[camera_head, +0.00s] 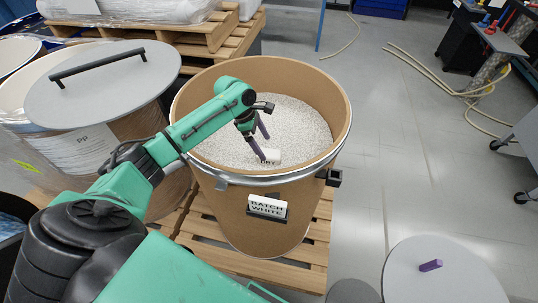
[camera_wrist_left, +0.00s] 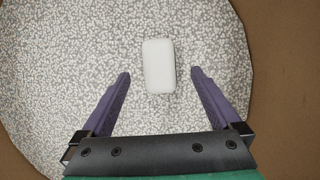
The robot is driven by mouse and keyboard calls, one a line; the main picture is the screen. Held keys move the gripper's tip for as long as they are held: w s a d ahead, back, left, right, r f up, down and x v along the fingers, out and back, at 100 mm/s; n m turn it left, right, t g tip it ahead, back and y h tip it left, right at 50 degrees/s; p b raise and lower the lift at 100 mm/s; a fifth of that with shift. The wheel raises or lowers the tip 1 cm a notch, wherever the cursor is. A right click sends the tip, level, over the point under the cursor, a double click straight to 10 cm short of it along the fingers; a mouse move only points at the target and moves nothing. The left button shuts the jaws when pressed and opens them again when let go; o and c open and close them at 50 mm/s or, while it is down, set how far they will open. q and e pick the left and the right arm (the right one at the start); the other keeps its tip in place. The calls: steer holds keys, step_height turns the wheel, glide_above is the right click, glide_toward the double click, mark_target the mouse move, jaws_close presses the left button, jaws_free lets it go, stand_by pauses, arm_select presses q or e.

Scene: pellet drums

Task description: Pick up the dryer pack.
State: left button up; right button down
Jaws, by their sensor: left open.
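The dryer pack (camera_head: 269,156) is a small white block lying on the grey-white pellets (camera_head: 293,122) inside an open brown drum (camera_head: 245,210). In the left wrist view the dryer pack (camera_wrist_left: 159,66) lies just beyond the fingertips, midway between them in line. My left gripper (camera_head: 261,147) reaches down into the drum close above the pack. Its purple fingers also show in the left wrist view (camera_wrist_left: 160,75), spread wide with nothing between them but pellets and the pack's near end. My right gripper is not in view.
A grey lid with a black handle (camera_head: 103,82) covers a neighbouring drum at left. A wooden pallet (camera_head: 314,255) lies below. A round grey top with a purple block (camera_head: 430,266) stands at lower right.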

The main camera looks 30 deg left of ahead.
mark_target(270, 152)
arm_select(q)
steer(key=p+x, duration=0.1)
steer(key=x, duration=0.5)
steer(key=shift+w+d+r, duration=0.1)
steer(key=c, duration=1.5)
steer(key=shift+r, duration=0.1)
steer(key=shift+c, duration=0.2)
